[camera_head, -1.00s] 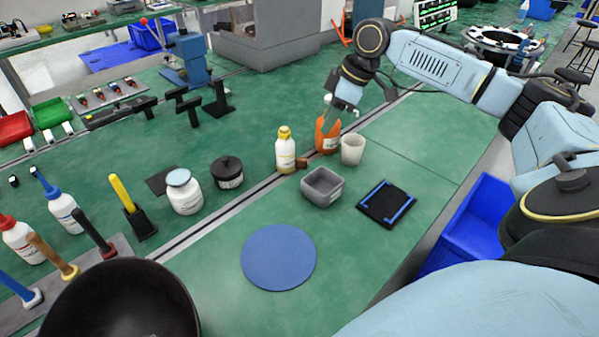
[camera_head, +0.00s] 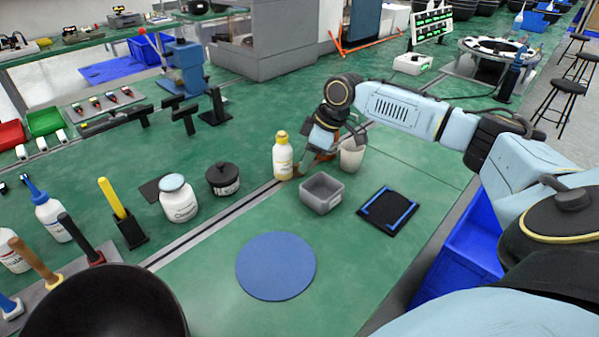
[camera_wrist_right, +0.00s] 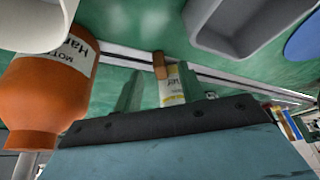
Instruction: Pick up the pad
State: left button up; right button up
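Which thing is the pad is not certain. A small brown block (camera_wrist_right: 159,66) lies against the base of a white bottle with a yellow cap (camera_head: 283,158). The bottle also shows in the right wrist view (camera_wrist_right: 172,88). A flat round blue disc (camera_head: 276,266) lies on the green bench. My right gripper (camera_head: 312,160) is low over the bench, just right of the bottle. In the right wrist view its fingers (camera_wrist_right: 162,92) are apart, with the block and bottle seen beyond and between them. It holds nothing. My left gripper is not in view.
An orange bottle (camera_wrist_right: 50,88) and a white cup (camera_head: 352,156) stand close to my right gripper. A grey bin (camera_head: 321,193) and a black tray with blue edges (camera_head: 389,211) are nearer. A white jar (camera_head: 179,198) stands left. The bench around the disc is clear.

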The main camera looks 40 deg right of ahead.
jog(key=shift+x, duration=1.2)
grip_shut()
